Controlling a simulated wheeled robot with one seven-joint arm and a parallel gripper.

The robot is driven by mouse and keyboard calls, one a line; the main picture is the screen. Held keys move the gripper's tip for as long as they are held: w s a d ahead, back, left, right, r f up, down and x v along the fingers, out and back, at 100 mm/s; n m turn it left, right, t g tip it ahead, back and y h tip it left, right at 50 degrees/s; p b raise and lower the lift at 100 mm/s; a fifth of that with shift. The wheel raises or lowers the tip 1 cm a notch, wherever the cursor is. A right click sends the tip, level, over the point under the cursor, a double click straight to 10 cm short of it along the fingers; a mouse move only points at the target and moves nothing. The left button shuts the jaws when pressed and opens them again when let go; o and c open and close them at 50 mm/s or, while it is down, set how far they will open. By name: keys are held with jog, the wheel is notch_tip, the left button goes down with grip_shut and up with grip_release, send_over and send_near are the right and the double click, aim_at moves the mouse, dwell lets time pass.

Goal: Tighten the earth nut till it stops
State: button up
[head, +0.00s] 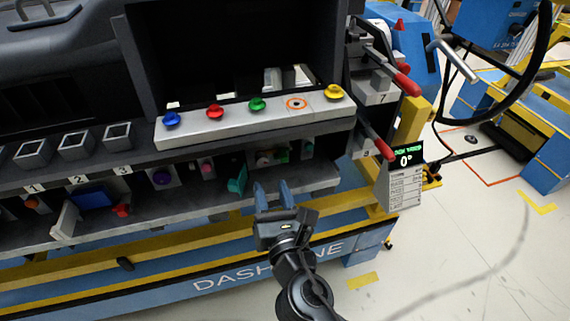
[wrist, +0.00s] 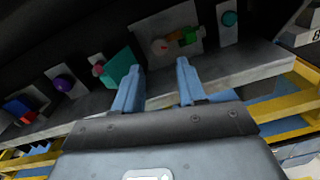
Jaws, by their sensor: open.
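My gripper (head: 272,188) is open, its two blue fingers pointing at the lower shelf of the dashboard module. In the wrist view my gripper (wrist: 158,68) has nothing between its fingers. Beyond the fingertips is a grey plate (wrist: 150,26) with a pale round part (wrist: 158,47) and a green block (wrist: 188,37) with orange beside it. These parts also show small in the head view, where the green block (head: 281,153) sits under the ledge. I cannot tell for certain which part is the earth nut. The fingers look apart from the plate.
A teal flap (head: 237,181) stands out just left of the fingers. A purple knob (head: 162,178) is farther left, and a teal knob (wrist: 230,18) is right of the plate. Red-handled levers (head: 407,84) stick out at right. A display (head: 404,160) reads 0°.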

aim_at(263, 163)
jog(key=x, duration=0.6)
jog(key=shift+w+a, duration=0.15)
jog(key=shift+w, duration=0.25)
grip_shut()
